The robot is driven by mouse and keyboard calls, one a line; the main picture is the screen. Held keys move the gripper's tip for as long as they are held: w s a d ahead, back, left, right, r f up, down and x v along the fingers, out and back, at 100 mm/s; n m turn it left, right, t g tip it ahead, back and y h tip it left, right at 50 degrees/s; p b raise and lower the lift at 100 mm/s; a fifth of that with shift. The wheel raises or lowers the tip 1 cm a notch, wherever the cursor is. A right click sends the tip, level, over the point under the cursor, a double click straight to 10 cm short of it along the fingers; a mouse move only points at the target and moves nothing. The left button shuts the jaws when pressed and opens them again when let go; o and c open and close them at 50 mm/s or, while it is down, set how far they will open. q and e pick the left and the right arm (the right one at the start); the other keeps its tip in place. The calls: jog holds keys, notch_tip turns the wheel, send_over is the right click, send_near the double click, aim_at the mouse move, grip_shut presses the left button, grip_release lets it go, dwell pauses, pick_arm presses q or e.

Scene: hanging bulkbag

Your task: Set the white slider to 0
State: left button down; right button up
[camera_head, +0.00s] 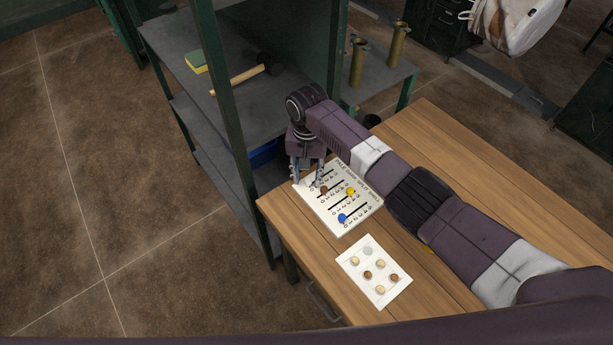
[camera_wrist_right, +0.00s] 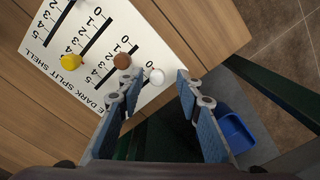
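The white slider board (camera_head: 360,215) lies on the wooden table and carries printed number scales. The white slider knob (camera_wrist_right: 157,76) shows in the right wrist view between my open fingertips, seemingly not gripped; its number cannot be read. The brown knob (camera_wrist_right: 122,61) is close by the left finger, and the yellow knob (camera_wrist_right: 71,62) is farther left. In the head view the blue knob (camera_head: 342,218) is on the nearest row. My right gripper (camera_head: 307,181) points down over the board's far-left corner, its fingers (camera_wrist_right: 160,92) apart. My left gripper is not in view.
A white card (camera_head: 368,283) with several round pieces lies nearer on the table (camera_head: 435,290). A green-framed shelf (camera_head: 232,150) stands beside the table's left edge, holding a hammer (camera_head: 240,79) and a sponge (camera_head: 196,62). A blue bin (camera_wrist_right: 236,130) sits below.

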aim_at(306, 181)
notch_tip(306, 181, up, 11)
jog(key=shift+r, duration=0.2)
jog(key=shift+a, duration=0.1)
dwell(0.5)
